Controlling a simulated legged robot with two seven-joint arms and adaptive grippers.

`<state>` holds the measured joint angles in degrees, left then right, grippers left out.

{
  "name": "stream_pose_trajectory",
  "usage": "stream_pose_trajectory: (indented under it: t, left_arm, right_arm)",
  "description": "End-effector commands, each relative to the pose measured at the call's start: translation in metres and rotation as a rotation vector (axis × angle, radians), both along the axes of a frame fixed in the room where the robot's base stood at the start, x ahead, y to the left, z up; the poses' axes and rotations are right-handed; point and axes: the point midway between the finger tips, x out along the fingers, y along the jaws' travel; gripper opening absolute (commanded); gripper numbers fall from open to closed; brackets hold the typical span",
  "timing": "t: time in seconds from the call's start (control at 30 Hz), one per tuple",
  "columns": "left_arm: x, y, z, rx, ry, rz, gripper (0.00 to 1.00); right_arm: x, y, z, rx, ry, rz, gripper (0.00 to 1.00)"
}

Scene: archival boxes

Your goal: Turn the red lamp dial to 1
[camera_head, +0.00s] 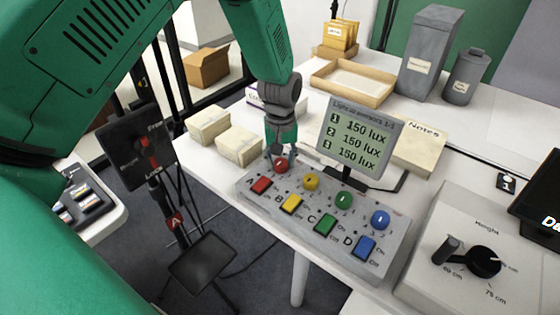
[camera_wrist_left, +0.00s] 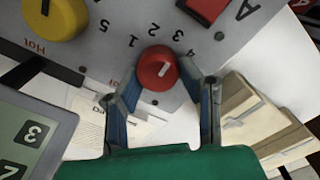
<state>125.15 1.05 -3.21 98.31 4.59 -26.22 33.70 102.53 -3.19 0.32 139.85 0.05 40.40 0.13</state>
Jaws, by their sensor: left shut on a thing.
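The red dial (camera_head: 281,165) sits at the back left of the grey control panel (camera_head: 395,232), behind the red button A. In the left wrist view, the red dial (camera_wrist_left: 158,68) has a short white mark on its face and numbers 1 to 4 around it; I cannot tell which number the mark points to. My left gripper (camera_head: 281,154) comes down from above and is shut on the red dial, with one finger (camera_wrist_left: 128,95) on each side. The screen (camera_head: 357,140) behind the panel reads 150 lux on all three lines. My right gripper is not in view.
Yellow (camera_head: 311,182), green (camera_head: 344,200) and blue dials (camera_head: 380,219) stand in a row with coloured buttons in front. Pale boxes (camera_head: 239,146) lie left of the gripper. A Notes box (camera_head: 420,150) is behind the screen. A Height control box (camera_head: 480,250) stands right.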

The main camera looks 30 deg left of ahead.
Motion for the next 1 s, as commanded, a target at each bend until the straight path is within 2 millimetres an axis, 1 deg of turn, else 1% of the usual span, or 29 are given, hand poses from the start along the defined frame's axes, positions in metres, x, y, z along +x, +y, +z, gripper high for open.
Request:
stream_pose_trajectory:
  t: [0.03, 0.1, 0.67, 0.87, 1.0]
  left_arm:
    - [-0.004, 0.002, -0.003, 0.004, 0.01, 0.001, 0.03]
    - [-0.006, 0.001, -0.003, 0.003, 0.012, 0.0, 0.03]
    - [-0.009, -0.003, -0.003, -0.003, 0.022, 0.008, 0.03]
    - [-0.01, -0.004, -0.002, -0.004, 0.024, 0.066, 0.03]
    - [-0.011, -0.004, -0.001, -0.002, 0.026, 0.152, 0.03]
  right_arm:
    - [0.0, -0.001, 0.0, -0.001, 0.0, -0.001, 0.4]
    - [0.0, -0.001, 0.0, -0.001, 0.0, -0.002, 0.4]
    - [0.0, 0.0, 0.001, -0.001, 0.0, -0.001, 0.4]
    - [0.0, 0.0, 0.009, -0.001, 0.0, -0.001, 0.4]
    - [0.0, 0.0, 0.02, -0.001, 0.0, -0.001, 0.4]
